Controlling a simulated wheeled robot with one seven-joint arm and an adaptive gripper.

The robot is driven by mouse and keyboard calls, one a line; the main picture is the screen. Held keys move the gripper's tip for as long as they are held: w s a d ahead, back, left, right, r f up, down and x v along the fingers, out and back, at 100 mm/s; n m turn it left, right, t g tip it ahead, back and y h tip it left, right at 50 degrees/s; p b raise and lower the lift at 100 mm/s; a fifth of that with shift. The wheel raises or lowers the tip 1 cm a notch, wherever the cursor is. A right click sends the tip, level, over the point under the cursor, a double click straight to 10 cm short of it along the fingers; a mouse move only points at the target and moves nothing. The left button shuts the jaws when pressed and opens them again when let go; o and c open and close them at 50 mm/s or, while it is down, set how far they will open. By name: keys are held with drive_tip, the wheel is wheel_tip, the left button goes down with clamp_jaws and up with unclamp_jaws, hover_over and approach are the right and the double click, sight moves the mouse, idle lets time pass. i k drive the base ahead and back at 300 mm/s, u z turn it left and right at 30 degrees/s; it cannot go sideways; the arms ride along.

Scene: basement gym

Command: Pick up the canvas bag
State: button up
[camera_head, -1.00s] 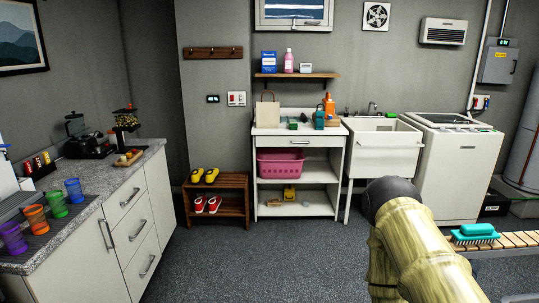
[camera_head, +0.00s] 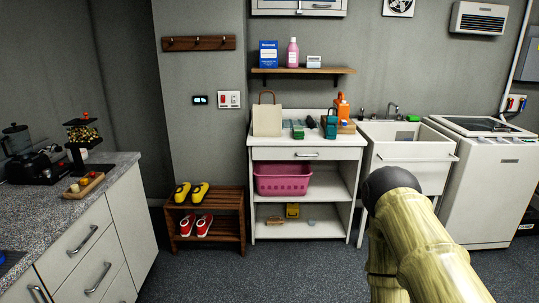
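The canvas bag (camera_head: 267,120) is beige with brown handles. It stands upright on the left end of the top of a white shelf unit (camera_head: 258,142), ahead of me and slightly left of the middle of the picture. My arm shows at the lower right as a yellowish, jointed link with a dark rounded end. My gripper is not visible, so its place relative to the bag and its opening cannot be seen.
Green items (camera_head: 298,130) and an orange bottle (camera_head: 342,107) stand right of the bag. A wall shelf (camera_head: 303,71) hangs above. A shoe rack (camera_head: 228,203), a sink (camera_head: 410,150) and a counter (camera_head: 65,205) flank the unit. The floor (camera_head: 250,270) ahead is clear.

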sight(267, 119)
drive_tip(key=i, duration=2.7)
drive_tip(key=z, duration=1.6)
drive_tip(key=i, duration=1.1)
drive_tip(key=u, duration=2.2)
